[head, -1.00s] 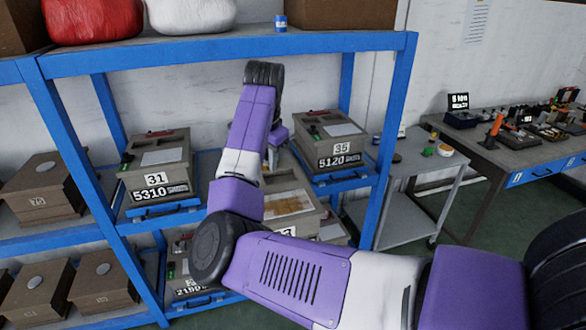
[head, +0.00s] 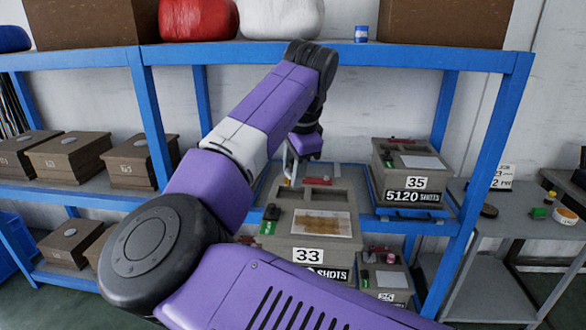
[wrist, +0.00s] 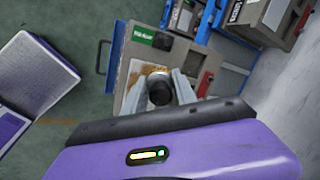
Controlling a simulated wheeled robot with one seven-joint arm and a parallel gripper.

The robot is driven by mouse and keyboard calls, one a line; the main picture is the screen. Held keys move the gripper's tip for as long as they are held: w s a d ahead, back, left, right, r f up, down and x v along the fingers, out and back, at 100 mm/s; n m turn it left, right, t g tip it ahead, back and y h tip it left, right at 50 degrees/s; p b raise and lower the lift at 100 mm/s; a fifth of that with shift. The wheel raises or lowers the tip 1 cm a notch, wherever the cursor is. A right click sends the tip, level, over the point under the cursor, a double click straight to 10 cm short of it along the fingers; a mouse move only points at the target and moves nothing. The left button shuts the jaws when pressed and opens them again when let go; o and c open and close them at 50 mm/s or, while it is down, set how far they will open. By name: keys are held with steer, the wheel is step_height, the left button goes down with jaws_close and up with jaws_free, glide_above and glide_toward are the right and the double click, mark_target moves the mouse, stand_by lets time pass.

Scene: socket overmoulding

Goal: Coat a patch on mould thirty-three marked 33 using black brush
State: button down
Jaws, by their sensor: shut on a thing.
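Mould thirty-three (head: 274,231), a grey-brown block with a white "33" plate, sits in the middle of the blue rack. A pale patch with a brown stain (head: 321,223) lies on its top. My gripper (head: 290,167) is above the back left of this mould, partly hidden by my wrist. In the wrist view, my gripper (wrist: 159,90) is shut on a dark round-ended thing (wrist: 160,92), seen end-on, which looks like the black brush. The stained patch (wrist: 135,80) shows behind it. I cannot tell whether the brush touches the patch.
Mould 35 (head: 409,170) stands to the right on the rack. Another mould (head: 386,276) is below. Several brown boxes (head: 69,157) fill the left shelves. A blue upper beam (head: 420,55) runs above my arm. A grey trolley (head: 500,214) stands at the right.

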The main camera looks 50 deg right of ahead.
steer(key=shift+f+b, duration=0.3)
steer(key=shift+f, duration=0.05)
step_height(320, 180, down, 4)
steer(key=b, duration=0.4)
steer(key=shift+f, duration=0.15)
